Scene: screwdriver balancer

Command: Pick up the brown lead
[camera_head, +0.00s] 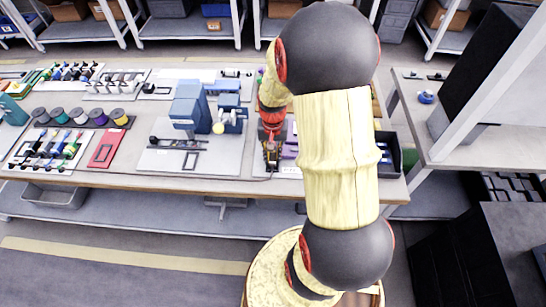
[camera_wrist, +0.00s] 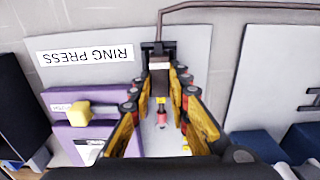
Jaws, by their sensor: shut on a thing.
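The brown lead (camera_wrist: 240,5) shows in the wrist view as a thin cord along the top edge. It bends down at the upper middle to a dark end piece (camera_wrist: 159,48). My gripper (camera_wrist: 159,66) has its yellow and black fingers reaching up to this piece and is shut on it. The exact contact is partly hidden by the dark fingertips. In the head view my gripper (camera_head: 271,153) is low over the bench's right part, and the lead is too small to make out clearly there.
A grey board with a RING PRESS label (camera_wrist: 85,54) lies under my gripper. A purple fixture with a yellow knob (camera_wrist: 78,112) stands to the left. A small red part (camera_wrist: 161,117) shows between the fingers. In the head view a blue press (camera_head: 188,105) stands left of my arm.

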